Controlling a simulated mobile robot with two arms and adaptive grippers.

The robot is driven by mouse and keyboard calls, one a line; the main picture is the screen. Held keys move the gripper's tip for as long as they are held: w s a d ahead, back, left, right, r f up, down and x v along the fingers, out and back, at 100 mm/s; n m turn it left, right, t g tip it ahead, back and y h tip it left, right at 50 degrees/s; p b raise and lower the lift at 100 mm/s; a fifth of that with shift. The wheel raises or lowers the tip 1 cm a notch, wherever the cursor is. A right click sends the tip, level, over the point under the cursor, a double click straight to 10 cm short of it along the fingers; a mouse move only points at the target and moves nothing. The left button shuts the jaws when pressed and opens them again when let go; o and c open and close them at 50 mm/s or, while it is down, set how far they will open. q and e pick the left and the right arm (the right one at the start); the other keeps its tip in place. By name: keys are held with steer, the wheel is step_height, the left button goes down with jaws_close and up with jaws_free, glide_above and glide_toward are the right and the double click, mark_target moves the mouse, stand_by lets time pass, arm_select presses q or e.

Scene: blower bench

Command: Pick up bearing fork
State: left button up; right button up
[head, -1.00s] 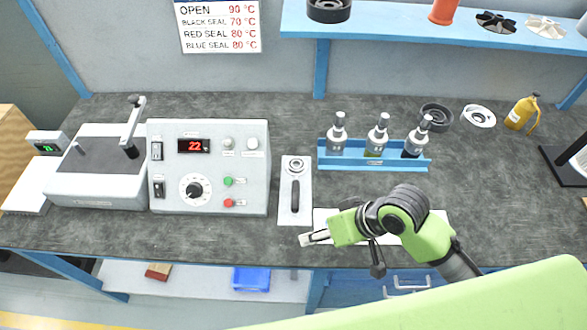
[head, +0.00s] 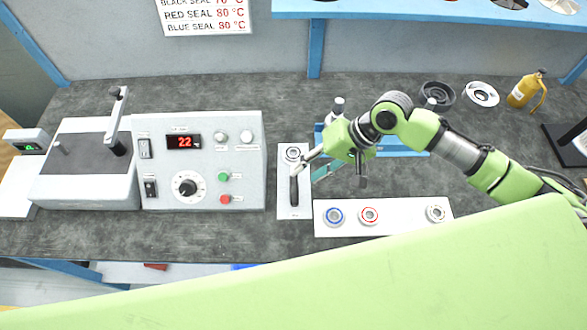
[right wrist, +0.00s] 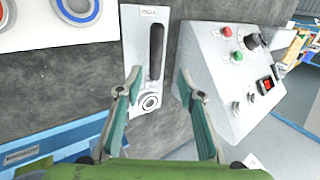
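The bearing fork appears to be the dark-handled piece (head: 294,190) lying on a narrow white plate right of the control box. A grey ring (head: 293,153) sits at the plate's far end. In the right wrist view the dark handle (right wrist: 156,50) and the ring (right wrist: 149,102) both show. My right gripper (head: 306,172) is just above this plate, at its right side in the head view. In the right wrist view the right gripper (right wrist: 158,75) is open, its fingers on either side of the plate, with nothing between them held. My left gripper is not in view.
A control box (head: 200,165) stands close left of the plate. A white strip (head: 400,227) with blue, red and grey rings lies in front. My right arm partly hides a blue bottle rack (head: 400,152). A yellow bottle (head: 525,90) stands at the back right.

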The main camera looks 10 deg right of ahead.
mark_target(296, 181)
steer(key=shift+w+a+f, duration=0.1)
steer(key=shift+a+f, duration=0.2)
steer(key=shift+f, duration=0.15)
steer(key=shift+a+f, duration=0.15)
steer(key=shift+f, duration=0.25)
steer(key=x, duration=0.1)
steer(key=p+x, duration=0.1)
steer(key=x, duration=0.1)
steer(key=shift+w+f, duration=0.2)
steer(key=shift+f, duration=0.15)
steer(key=shift+a+f, duration=0.1)
steer(key=shift+f, duration=0.25)
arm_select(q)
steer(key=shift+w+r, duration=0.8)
arm_select(e)
steer(key=shift+c, duration=0.2)
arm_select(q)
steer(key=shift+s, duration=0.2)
arm_select(e)
steer(key=shift+w+r, duration=0.1)
jaws_close()
